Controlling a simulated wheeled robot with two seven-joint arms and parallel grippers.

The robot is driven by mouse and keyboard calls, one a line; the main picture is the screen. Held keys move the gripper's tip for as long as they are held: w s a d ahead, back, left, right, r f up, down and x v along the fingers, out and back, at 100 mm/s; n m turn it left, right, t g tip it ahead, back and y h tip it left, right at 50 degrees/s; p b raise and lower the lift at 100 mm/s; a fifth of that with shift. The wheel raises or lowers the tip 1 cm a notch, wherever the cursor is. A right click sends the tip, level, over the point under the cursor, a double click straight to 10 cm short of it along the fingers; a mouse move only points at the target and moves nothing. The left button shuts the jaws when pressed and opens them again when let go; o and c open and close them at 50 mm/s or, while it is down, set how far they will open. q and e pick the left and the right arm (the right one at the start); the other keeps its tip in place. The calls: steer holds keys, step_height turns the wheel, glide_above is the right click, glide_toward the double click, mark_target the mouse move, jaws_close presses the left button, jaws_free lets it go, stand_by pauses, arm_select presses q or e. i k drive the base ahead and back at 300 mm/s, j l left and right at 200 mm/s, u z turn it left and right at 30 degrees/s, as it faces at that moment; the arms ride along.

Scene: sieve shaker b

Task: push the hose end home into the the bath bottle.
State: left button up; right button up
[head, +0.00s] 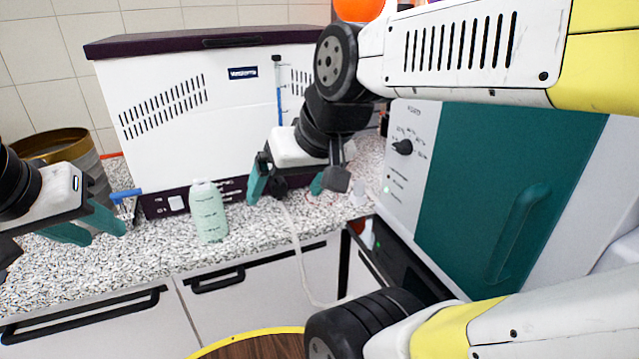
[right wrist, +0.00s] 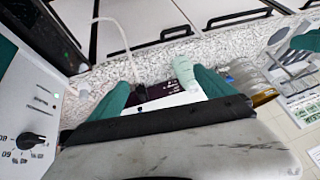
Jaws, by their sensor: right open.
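The pale green bath bottle (head: 208,213) stands upright on the speckled counter, left of my right gripper; it also shows between the fingers in the right wrist view (right wrist: 182,61). A pale hose (head: 296,245) hangs over the counter's front edge, its upper part running up near my right gripper. The hose shows in the right wrist view (right wrist: 122,38) too. Its end is hard to make out, and I see no hose in the bottle. My right gripper (head: 284,196) is open, in front of the white machine. My left gripper (head: 103,236) is open and empty, left of the bottle.
The white machine (head: 220,110) with a dark lid stands behind the bottle. A teal-doored unit (head: 490,190) with a dial fills the right. A metal drum (head: 88,180) stands at the far left.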

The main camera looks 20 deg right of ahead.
mark_target(358, 186)
steer(key=i+z, duration=0.15)
steer(key=z, duration=0.25)
steer(key=i+z, duration=0.2)
steer(key=z, duration=0.15)
steer(key=i+z, duration=0.15)
steer(key=z, duration=0.25)
steer(key=i+j+z, duration=0.1)
steer(key=z, duration=0.25)
